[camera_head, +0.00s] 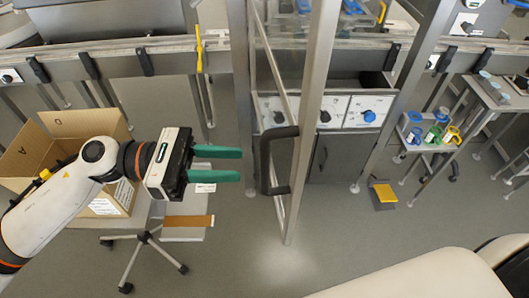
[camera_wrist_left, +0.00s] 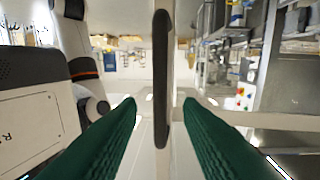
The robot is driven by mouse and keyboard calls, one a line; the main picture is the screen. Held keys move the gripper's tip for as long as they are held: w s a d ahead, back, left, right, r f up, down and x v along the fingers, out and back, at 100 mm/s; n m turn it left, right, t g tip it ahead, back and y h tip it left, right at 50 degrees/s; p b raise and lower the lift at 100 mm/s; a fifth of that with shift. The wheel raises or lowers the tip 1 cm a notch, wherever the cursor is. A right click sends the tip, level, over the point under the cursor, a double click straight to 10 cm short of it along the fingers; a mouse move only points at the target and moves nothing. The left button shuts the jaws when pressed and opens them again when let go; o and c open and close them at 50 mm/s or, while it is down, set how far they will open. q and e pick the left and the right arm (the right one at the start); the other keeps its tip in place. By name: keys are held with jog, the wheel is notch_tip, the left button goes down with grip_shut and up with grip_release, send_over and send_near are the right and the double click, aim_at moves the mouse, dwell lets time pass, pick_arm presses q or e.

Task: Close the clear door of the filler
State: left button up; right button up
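The filler's clear door (camera_head: 290,75) stands open in the head view, its metal-framed panel swung out toward me. Its black upright handle (camera_head: 266,165) is on the left side of the door's frame. My left gripper (camera_head: 239,165) is open and empty, its two green fingers pointing right at the handle with a small gap. In the left wrist view, the handle (camera_wrist_left: 162,75) stands upright in line with the space between the fingers (camera_wrist_left: 160,103). My right gripper is not in view.
The filler's control panel (camera_head: 345,111) with blue and black knobs is behind the door. A cardboard box (camera_head: 85,125) is at left, near a wheeled stand (camera_head: 145,240). A small rack of colored items (camera_head: 430,135) and a yellow pedal (camera_head: 384,193) are at right. The floor below the door is clear.

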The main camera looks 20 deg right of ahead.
aim_at(265, 165)
pick_arm(q)
jog(key=shift+p+x, duration=1.1)
jog(key=shift+x, duration=2.25)
grip_shut()
